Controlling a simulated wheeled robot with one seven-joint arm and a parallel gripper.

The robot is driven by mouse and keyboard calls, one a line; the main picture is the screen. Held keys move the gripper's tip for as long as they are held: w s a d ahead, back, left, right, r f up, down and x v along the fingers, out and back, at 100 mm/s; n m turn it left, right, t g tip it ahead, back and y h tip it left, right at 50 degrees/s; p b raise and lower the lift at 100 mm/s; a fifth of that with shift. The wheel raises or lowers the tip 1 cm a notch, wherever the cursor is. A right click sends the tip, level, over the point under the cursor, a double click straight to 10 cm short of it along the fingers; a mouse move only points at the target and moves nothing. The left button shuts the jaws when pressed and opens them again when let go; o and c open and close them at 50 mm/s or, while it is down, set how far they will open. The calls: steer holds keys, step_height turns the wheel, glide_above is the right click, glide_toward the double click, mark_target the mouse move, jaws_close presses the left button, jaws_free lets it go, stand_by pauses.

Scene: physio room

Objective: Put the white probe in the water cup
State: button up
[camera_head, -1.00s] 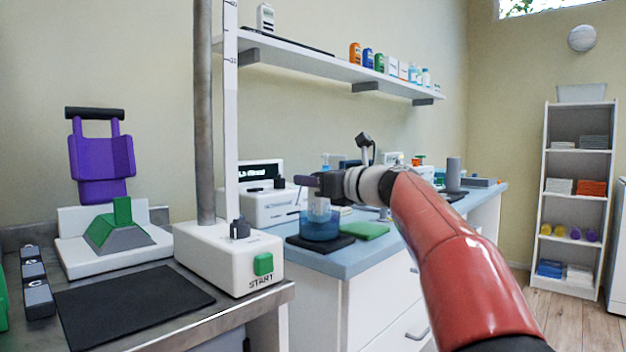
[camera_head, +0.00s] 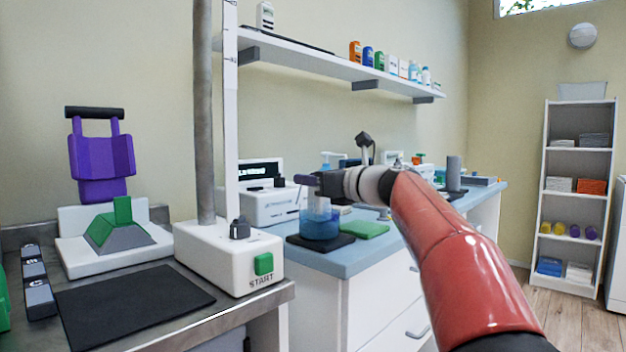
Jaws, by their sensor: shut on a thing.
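The water cup (camera_head: 320,228), clear with blue water in it, stands on a dark mat at the near end of the blue counter. My gripper (camera_head: 312,181) is right above the cup's mouth, pointing left, and is shut on the white probe. Only a pale bit of the probe (camera_head: 319,204) shows below the gripper, at the cup's upper part. The gripper and the cup wall hide most of it, so I cannot tell how deep its tip is or whether it touches the cup.
A green cloth (camera_head: 364,230) lies right of the cup. A white device (camera_head: 272,207) stands behind. At the left, a metal bench carries a START-button box (camera_head: 228,257) with a tall post and a black pad (camera_head: 130,303). A wall shelf (camera_head: 340,69) hangs above.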

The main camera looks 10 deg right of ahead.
steer(key=shift+f, duration=0.3)
stand_by(0.6)
steer(key=o, duration=1.2)
steer(key=shift+c, duration=0.2)
steer(key=b+v, duration=0.1)
steer(key=v, duration=0.7)
